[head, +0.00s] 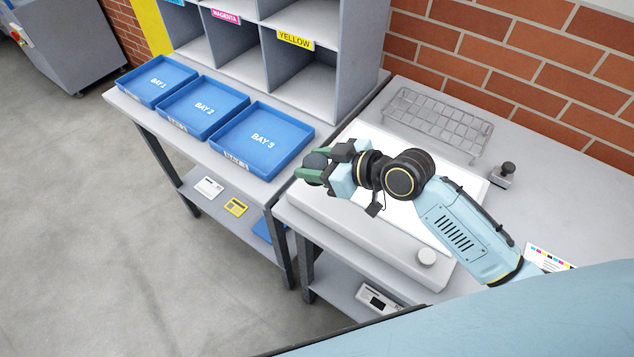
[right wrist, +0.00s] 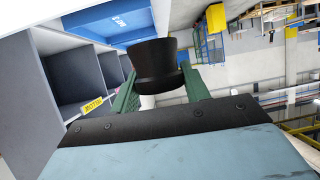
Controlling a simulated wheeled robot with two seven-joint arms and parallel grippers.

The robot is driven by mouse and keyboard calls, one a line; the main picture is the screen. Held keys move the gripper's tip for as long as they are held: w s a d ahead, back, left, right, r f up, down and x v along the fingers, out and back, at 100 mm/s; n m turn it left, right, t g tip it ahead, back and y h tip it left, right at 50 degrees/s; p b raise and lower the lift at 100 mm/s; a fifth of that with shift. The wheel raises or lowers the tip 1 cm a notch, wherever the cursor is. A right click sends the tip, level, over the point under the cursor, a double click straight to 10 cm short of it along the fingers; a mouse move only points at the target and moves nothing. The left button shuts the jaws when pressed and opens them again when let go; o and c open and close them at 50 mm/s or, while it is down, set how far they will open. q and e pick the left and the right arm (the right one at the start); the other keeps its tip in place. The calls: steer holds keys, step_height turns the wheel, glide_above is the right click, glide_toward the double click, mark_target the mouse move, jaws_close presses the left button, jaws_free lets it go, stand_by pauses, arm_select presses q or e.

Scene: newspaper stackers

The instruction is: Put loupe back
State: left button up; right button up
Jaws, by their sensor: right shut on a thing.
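The loupe (right wrist: 157,65) is a black, flared cylinder in the right wrist view. My right gripper (head: 312,168) is shut on it, with one green finger on each side. In the head view the loupe (head: 316,159) is a dark round shape, partly hidden by the fingers. The gripper holds it in the air over the left edge of the white light table (head: 400,253), near the Bay 3 tray. My left gripper is not in view.
Blue trays for Bay 1 (head: 157,98), Bay 2 and Bay 3 (head: 262,172) line the left bench below a grey shelf unit (head: 357,60). A wire rack (head: 440,118) and a small block with a black knob (head: 504,174) stand at the back right, before a brick wall.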

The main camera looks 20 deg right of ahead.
steer(key=shift+w+d+r+n+g+y+p, duration=0.2)
steer(key=shift+w+d+n+g+y+p, duration=0.15)
steer(key=shift+p, duration=0.25)
step_height(320, 180, down, 5)
steer(key=shift+w+a+r, duration=0.1)
steer(key=shift+r, duration=0.05)
steer(key=shift+f+b, duration=0.35)
steer(key=shift+f, duration=0.3)
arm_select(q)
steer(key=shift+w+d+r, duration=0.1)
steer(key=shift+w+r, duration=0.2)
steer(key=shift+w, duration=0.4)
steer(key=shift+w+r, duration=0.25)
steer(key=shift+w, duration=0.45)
arm_select(e)
steer(key=shift+f, duration=1.65)
arm_select(q)
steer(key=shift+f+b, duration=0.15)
steer(key=shift+b, duration=0.2)
arm_select(e)
steer(key=shift+f, duration=0.1)
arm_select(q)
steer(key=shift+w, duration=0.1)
arm_select(e)
steer(key=o, duration=1.1)
arm_select(q)
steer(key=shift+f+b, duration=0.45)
steer(key=shift+b, duration=0.05)
arm_select(e)
steer(key=v, duration=1.2)
